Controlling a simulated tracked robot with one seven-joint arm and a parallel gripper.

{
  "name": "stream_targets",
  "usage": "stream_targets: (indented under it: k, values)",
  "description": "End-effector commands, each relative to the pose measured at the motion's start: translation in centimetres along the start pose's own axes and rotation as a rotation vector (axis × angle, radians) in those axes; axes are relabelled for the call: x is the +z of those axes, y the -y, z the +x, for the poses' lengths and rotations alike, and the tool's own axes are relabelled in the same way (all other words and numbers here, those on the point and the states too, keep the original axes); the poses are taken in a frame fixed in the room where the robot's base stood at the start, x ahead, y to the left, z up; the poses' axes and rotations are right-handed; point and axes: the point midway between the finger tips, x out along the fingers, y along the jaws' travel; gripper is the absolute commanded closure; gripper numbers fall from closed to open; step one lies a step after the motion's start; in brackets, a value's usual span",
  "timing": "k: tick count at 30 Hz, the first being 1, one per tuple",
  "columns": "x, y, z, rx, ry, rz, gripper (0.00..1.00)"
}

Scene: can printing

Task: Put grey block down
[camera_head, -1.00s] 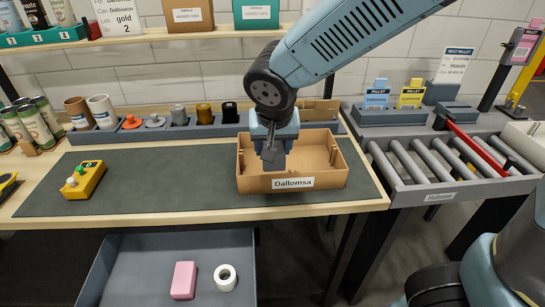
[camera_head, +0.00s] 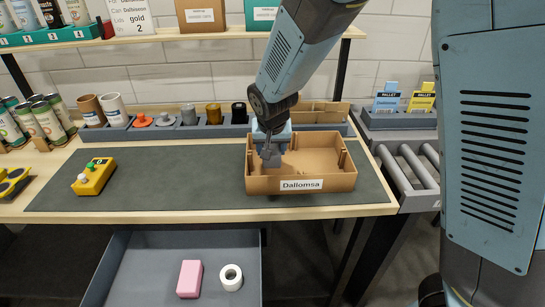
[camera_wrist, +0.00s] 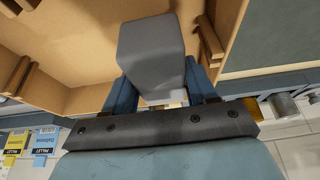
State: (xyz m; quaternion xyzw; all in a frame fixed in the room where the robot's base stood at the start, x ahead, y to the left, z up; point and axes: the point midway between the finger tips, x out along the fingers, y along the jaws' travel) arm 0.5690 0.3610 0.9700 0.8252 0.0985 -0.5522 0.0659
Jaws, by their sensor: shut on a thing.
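My gripper (camera_head: 271,150) is shut on the grey block (camera_head: 271,158) and points down into the open cardboard box labelled "Dallomsa" (camera_head: 258,184). In the wrist view the grey block (camera_wrist: 152,58) sits between the two blue fingers, with the inside of the box (camera_wrist: 70,40) around and behind it. The block is near the left part of the box. I cannot tell whether it touches the box floor.
A yellow button box (camera_head: 93,178) is at the left of the dark mat (camera_head: 170,180). A row of holders with stamps (camera_head: 185,118) stands behind. An open drawer (camera_head: 140,270) below holds a pink block (camera_head: 189,279) and a white roll (camera_head: 230,277). Rollers (camera_head: 410,170) are at right.

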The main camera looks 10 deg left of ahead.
Motion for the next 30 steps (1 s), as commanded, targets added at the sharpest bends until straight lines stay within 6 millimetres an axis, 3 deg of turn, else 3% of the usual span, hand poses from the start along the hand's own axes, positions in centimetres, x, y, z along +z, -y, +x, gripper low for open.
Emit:
stream_targets:
  k: [8, 15, 26, 27, 30]
  values:
    - [-0.3, 0.0, 1.2, 0.001, 0.000, 0.001, 0.72]
    - [0.7, 0.0, 4.0, 0.002, 0.001, 0.000, 0.72]
    - [0.8, 0.0, 4.3, 0.001, 0.001, 0.000, 0.72]
    - [0.8, 0.0, 4.4, 0.001, 0.001, 0.001, 0.41]
    - [0.8, 0.0, 4.3, 0.001, 0.000, 0.001, 0.33]
